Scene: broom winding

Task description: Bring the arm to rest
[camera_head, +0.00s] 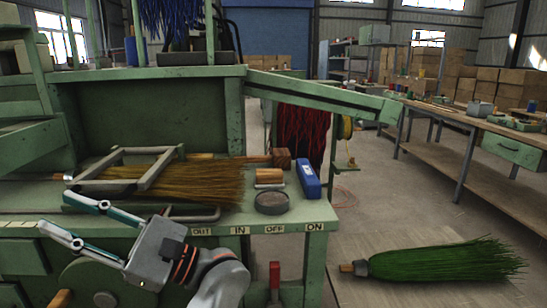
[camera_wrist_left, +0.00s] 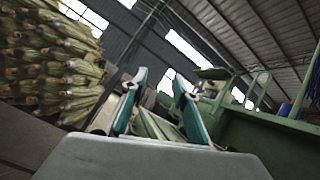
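My left gripper (camera_head: 60,212) is in front of the green machine bench, low at the left of the head view. Its two teal-lined fingers are spread apart and point left, with nothing between them. The wrist view also shows the left gripper (camera_wrist_left: 160,82) with a clear gap between its fingers. My left arm comes up from the bottom of the head view. A straw broom head (camera_head: 205,183) lies on the bench behind the gripper, partly under a metal frame (camera_head: 150,168). The right gripper is in neither view.
The green bench (camera_head: 318,215) carries a blue box (camera_head: 308,180), a wooden block (camera_head: 269,176) and a round dark dish (camera_head: 271,202). A green broom (camera_head: 450,262) lies at the lower right. Straw bundles (camera_wrist_left: 50,60) are stacked in the wrist view.

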